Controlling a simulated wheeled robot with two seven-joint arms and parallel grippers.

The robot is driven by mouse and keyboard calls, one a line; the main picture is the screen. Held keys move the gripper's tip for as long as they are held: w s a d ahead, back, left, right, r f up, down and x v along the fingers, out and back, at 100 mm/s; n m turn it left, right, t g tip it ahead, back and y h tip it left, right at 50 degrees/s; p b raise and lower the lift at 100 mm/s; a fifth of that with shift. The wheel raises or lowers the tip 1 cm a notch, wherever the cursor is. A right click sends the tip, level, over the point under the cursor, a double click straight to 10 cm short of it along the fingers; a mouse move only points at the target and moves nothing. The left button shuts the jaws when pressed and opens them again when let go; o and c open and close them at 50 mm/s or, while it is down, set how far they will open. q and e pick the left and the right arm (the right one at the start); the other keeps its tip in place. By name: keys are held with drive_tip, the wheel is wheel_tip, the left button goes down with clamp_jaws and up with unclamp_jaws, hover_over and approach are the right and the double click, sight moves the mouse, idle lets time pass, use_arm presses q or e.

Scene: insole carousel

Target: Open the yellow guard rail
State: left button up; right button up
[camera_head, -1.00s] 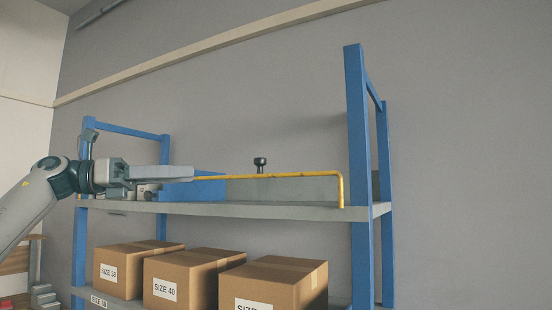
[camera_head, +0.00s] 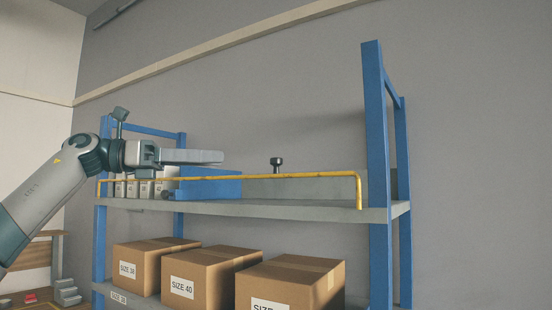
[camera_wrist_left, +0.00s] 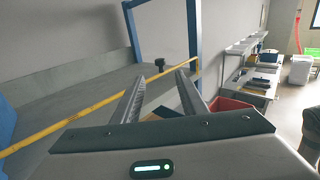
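The yellow guard rail (camera_head: 300,175) runs along the front edge of the upper shelf (camera_head: 280,207), with its right end bent down at the shelf. It stands across the shelf front. My left gripper (camera_head: 220,157) is above the rail's left half, apart from it in the head view. In the left wrist view the left gripper (camera_wrist_left: 160,78) has its two fingers spread, with nothing held between them. The rail (camera_wrist_left: 70,120) there passes slantwise behind the fingers. My right gripper is in neither view.
A blue box (camera_head: 215,187), pale small boxes (camera_head: 145,188) and a black knob (camera_head: 276,162) are behind the rail. Blue posts (camera_head: 376,150) bound the rack. Cartons (camera_head: 200,275) fill the lower shelf. The space above the rail's right half is clear.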

sight(276, 161)
use_arm(q)
drive_tip(key=shift+w+d+p, duration=0.4)
drive_tip(key=shift+d+p, duration=0.45)
drive_tip(key=shift+d, duration=1.55)
drive_tip(key=shift+w+d+p, duration=0.35)
drive_tip(key=shift+d+p, duration=0.55)
drive_tip(key=shift+d, duration=1.55)
drive_tip(key=shift+w+d+p, duration=0.4)
drive_tip(key=shift+d+p, duration=0.45)
drive_tip(key=shift+d, duration=1.55)
clamp_jaws()
